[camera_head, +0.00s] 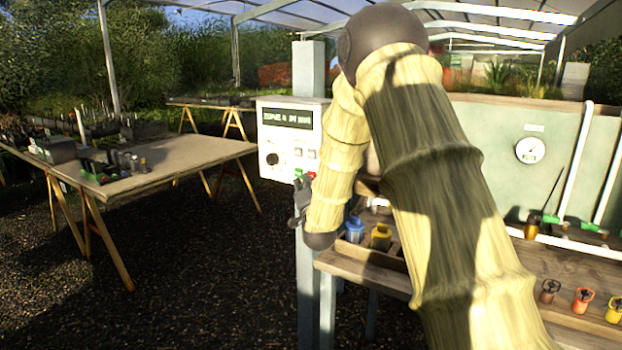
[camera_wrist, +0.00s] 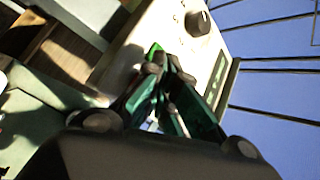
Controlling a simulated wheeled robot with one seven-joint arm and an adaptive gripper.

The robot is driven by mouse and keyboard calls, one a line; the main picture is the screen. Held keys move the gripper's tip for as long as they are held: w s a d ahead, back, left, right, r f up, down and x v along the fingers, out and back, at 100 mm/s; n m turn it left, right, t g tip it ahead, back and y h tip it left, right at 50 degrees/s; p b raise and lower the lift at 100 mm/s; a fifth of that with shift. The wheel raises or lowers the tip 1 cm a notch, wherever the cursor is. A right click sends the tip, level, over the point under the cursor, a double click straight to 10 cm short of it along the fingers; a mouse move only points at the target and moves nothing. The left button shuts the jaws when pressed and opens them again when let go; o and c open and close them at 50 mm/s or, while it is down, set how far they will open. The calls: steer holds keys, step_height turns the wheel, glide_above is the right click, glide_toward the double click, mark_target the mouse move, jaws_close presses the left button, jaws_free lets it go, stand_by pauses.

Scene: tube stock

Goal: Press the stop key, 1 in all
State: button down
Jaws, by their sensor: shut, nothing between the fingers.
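The white control box (camera_head: 288,140) stands left of my raised arm in the head view. It has a dark display (camera_head: 287,118), a black knob (camera_head: 272,159) and small pale buttons. A green key (camera_head: 298,173) and a red key (camera_head: 311,174) sit at its lower edge. No stop label is readable. The red key is not visible there.
A wooden bench (camera_head: 370,272) with a blue pot (camera_head: 354,229) and a yellow pot (camera_head: 381,237) lies below the box. A gauge (camera_head: 529,150) is on the green panel at right. A trestle table (camera_head: 165,170) stands left, with open gravel between.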

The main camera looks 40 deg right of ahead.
steer(key=shift+a, duration=0.2)
steer(key=a, duration=0.1)
steer(key=s+a, duration=0.1)
steer(key=a, duration=0.1)
steer(key=s+a, duration=0.1)
steer(key=shift+a+b, duration=0.25)
steer(key=shift+b, duration=0.15)
stand_by(0.3)
stand_by(0.7)
